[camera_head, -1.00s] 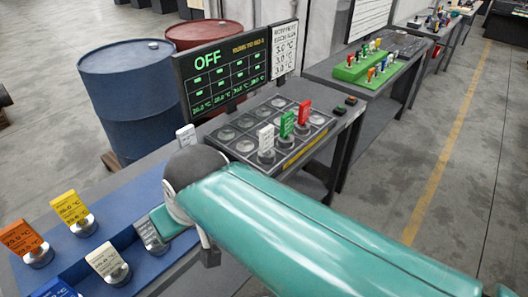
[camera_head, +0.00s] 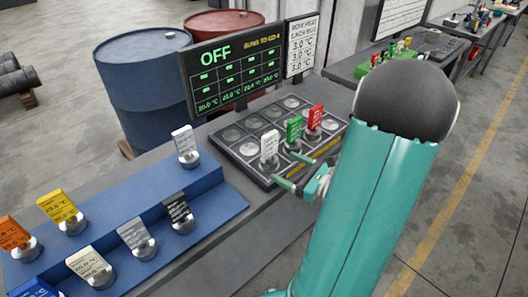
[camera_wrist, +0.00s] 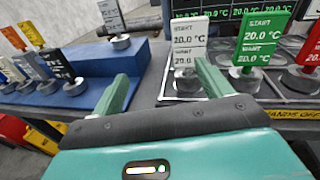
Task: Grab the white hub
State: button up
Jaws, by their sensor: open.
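A white hub (camera_head: 268,148), a white upright tag on a round metal base, stands on the dark board with round pads. In the wrist view this white hub (camera_wrist: 187,45) reads START 20.0 °C and stands just beyond the right finger. A second white-tagged piece (camera_head: 185,142) stands on the blue stepped rack's upper level; it also shows in the wrist view (camera_wrist: 112,18). My gripper (camera_head: 289,170) is open and empty at the board's front edge, its two green fingers (camera_wrist: 162,72) apart. The white hub is slightly right of the finger gap, not between the fingers.
Green (camera_head: 294,131) and red (camera_head: 315,119) tagged pieces stand close right of the white hub. A display reading OFF (camera_head: 230,70) rises behind the board. The blue rack (camera_head: 210,195) holds several other tagged pieces. Blue (camera_head: 145,85) and red barrels stand behind.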

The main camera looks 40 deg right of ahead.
aim_at(272, 149)
jog(key=s+d+f+m+t+h, duration=0.1)
jog(key=d+m+h, duration=0.2)
jog(key=d, duration=0.1)
jog(key=w, duration=0.7)
jog(key=shift+w+a+f, duration=0.15)
jog(key=shift+w+a, duration=0.1)
jog(key=w, duration=0.5)
jog(key=shift+w+a+f, duration=0.1)
jog(key=shift+a, duration=0.2)
jog(key=c, duration=1.4)
jog(key=shift+c, duration=1.4)
jog(key=shift+r, duration=0.2)
